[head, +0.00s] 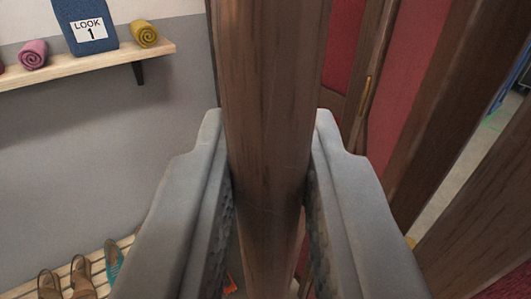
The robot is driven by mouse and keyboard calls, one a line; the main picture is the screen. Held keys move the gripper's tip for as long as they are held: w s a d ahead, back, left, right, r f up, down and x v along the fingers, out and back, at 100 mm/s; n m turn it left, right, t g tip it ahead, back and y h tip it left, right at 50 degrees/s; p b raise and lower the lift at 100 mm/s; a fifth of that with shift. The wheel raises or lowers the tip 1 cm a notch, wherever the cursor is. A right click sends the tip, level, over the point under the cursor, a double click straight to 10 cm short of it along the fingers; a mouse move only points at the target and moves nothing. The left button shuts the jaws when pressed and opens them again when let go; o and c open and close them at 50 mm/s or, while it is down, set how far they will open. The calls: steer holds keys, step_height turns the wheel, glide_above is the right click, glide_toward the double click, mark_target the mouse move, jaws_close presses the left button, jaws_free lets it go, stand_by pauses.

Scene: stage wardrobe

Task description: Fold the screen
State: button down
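The folding screen has dark brown wooden frames and red panels (415,95). One upright wooden post (272,80) of it runs through the middle of the head view, close to the camera. My gripper (268,150) has one grey finger on each side of this post. Both fingers appear to press against its sides, so the gripper looks shut on it. A brass-coloured hinge or fitting (365,95) shows on the frame behind. The lower part of the screen and the floor contact are mostly hidden by my fingers.
A wooden wall shelf (100,66) at upper left holds rolled cloths and a blue item with a "LOOK 1" card (88,29). A slatted rack (92,272) with several shoes is at lower left. Grey floor shows through a gap at right.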

steer(key=c, duration=1.4)
jaws_free()
steer(key=shift+s, duration=0.1)
steer(key=s, duration=1.7)
steer(key=shift+s+d, duration=0.15)
steer(key=shift+d, duration=0.1)
